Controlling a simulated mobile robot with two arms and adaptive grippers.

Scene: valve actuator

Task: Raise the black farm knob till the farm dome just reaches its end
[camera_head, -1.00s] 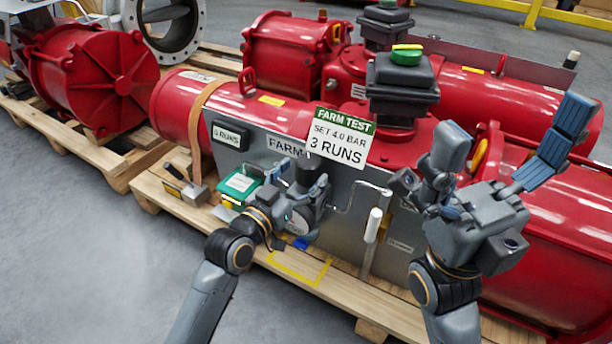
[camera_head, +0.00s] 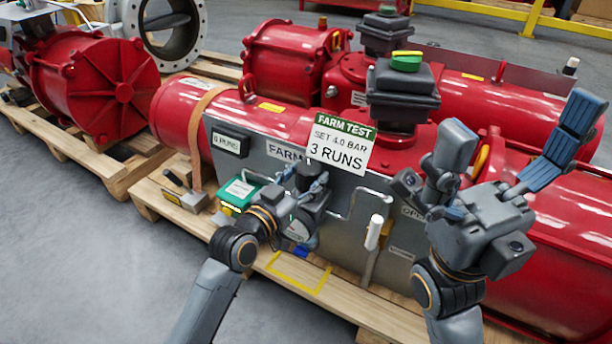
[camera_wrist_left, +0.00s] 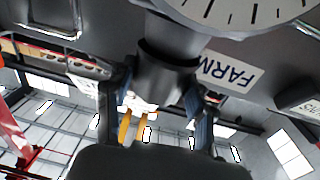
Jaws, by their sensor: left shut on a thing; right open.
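My left gripper (camera_head: 306,184) is at the front of the grey panel (camera_head: 345,205), under the white FARM TEST sign. In the left wrist view my left gripper (camera_wrist_left: 157,100) has its two fingers on either side of a dark round knob (camera_wrist_left: 168,72), shut on it. In the head view the gripper mostly hides the knob. A black box with a green and yellow cap (camera_head: 406,61) stands on the red actuator; I cannot tell whether it is the dome. My right gripper (camera_head: 520,128) is open and empty.
A sign (camera_head: 341,142) reads set 4.0 bar, 3 runs. A green-topped box (camera_head: 238,192) stands left of my left gripper. A white-handled lever (camera_head: 374,232) and bent pipe are right of it. The wooden pallet (camera_head: 335,305) has a yellow outlined square.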

